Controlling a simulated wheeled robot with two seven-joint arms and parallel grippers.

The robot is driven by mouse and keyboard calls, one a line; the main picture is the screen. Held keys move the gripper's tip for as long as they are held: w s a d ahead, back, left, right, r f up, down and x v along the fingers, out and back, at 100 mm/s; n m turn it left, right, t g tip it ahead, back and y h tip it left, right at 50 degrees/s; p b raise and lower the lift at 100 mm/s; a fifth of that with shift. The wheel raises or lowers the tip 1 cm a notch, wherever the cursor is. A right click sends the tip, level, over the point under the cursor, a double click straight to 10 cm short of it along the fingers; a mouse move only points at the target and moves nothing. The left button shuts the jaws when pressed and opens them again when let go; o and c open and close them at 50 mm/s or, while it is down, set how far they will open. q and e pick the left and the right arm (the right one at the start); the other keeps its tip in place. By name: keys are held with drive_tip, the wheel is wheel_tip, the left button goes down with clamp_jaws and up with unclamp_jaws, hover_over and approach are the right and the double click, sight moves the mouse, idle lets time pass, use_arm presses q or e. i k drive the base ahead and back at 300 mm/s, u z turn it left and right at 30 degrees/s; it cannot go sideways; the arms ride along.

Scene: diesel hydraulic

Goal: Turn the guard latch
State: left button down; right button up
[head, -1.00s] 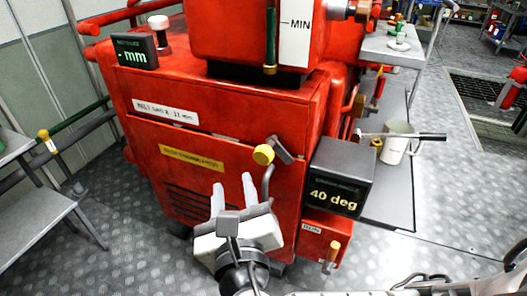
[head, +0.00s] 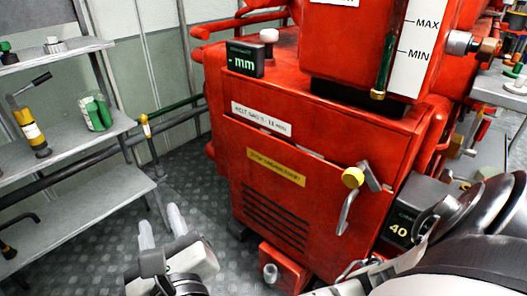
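The guard latch (head: 353,177) is a yellow round knob on a short grey arm, at the upper right of the red front guard panel (head: 290,160) in the head view. A curved grey handle (head: 347,212) hangs just below it.
A dark display box (head: 405,215) reading 40 sits right of the latch, partly hidden by my arm. A red box (head: 283,262) sticks out low on the machine. Grey shelves (head: 95,128) with bottles stand at left. Open floor lies between the shelves and machine.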

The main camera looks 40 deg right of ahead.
sight(352, 178)
drive_tip(key=u, duration=1.2)
drive_tip(key=i, duration=0.75)
drive_tip(key=z, duration=3.45)
